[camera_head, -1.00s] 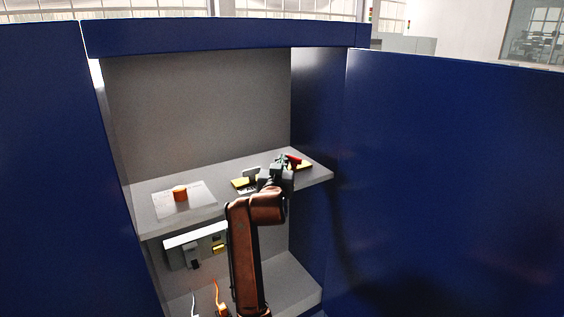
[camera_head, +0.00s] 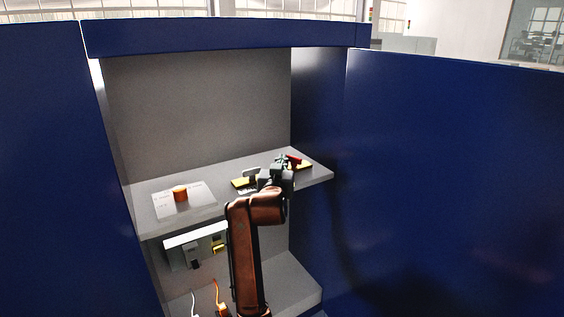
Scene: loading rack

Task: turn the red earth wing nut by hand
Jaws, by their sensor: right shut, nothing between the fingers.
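The red wing nut (camera_head: 294,158) shows at the right end of the upper shelf, above a yellow base (camera_head: 304,166). My right gripper (camera_head: 281,161) is right beside the red part, at its left. Its fingers are shut with nothing between them. The gripper and wrist hide part of the yellow base and the shelf behind. Whether the fingertips touch the red part is too small to tell. My left gripper is not in view.
The grey shelf (camera_head: 225,178) also bears a second yellow piece (camera_head: 243,183) and an orange cylinder (camera_head: 180,193) on a pale sheet (camera_head: 172,207). Blue panels (camera_head: 450,180) stand on both sides. Below hang a white-topped unit (camera_head: 195,240) and an orange cable (camera_head: 218,292).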

